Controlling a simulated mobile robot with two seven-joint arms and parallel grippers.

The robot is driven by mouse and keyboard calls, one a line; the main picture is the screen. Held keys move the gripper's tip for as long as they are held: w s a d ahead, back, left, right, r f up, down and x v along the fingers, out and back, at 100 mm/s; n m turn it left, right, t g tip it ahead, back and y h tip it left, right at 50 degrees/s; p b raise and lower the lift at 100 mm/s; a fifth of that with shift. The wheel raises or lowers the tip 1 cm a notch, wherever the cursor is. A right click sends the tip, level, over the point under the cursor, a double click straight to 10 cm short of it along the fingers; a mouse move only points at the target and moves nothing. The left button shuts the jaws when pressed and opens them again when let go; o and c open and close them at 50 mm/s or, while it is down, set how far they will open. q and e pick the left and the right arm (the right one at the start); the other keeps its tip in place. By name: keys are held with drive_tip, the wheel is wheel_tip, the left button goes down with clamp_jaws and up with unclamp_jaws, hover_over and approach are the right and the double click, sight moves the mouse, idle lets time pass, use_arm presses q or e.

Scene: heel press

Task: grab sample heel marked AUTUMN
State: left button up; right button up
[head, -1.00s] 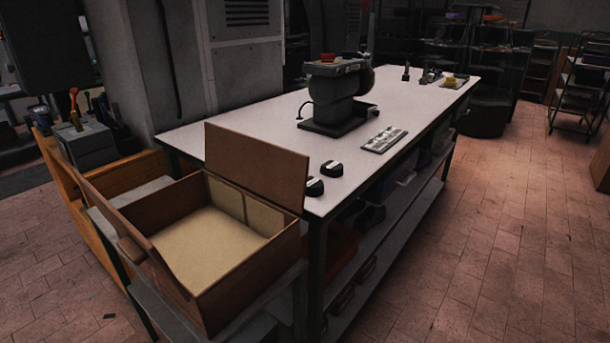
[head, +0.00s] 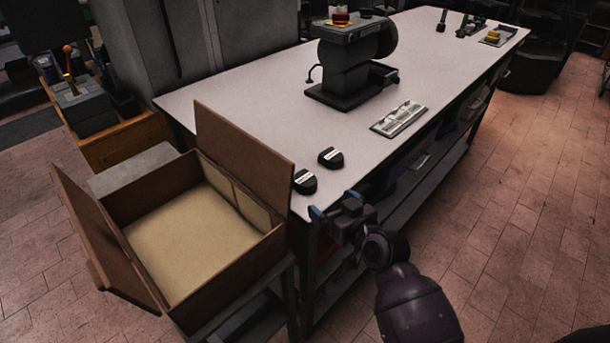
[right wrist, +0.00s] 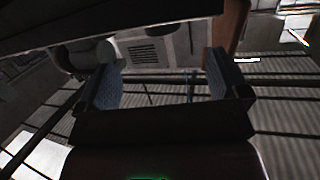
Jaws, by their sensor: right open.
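Two black heels with white labels lie near the front corner of the white workbench (head: 240,95). One is the nearer heel (head: 305,183) and the other is the farther heel (head: 330,159), just behind it to the right. The lettering is too small to read, so I cannot tell which is marked AUTUMN. My right gripper (head: 334,204) is open and empty at the bench's front edge, right of and nearer than the two heels. In the right wrist view, its blue-padded fingers (right wrist: 162,82) stand wide apart with nothing between them. My left gripper is out of view.
An open wooden box (head: 190,235) with raised flaps stands at the bench's left end, close to the heels. A dark press (head: 345,65) stands farther back on the bench. A pale metal tray (head: 399,118) lies right of the heels. Brick floor lies clear to the right.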

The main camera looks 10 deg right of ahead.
sight(308, 182)
drive_tip(key=shift+w+a+n+y, duration=0.4)
drive_tip(key=shift+w+n, duration=0.1)
drive_tip(key=shift+w, duration=0.1)
drive_tip(key=x, duration=0.9)
drive_tip(key=shift+w+d+r+p, duration=0.15)
drive_tip(key=shift+d+r+p, duration=0.15)
drive_tip(key=shift+r+p, duration=0.1)
drive_tip(key=shift+w+a+f, duration=0.2)
drive_tip(key=shift+w+a, duration=0.05)
drive_tip(key=shift+w, duration=0.4)
drive_tip(key=c, duration=1)
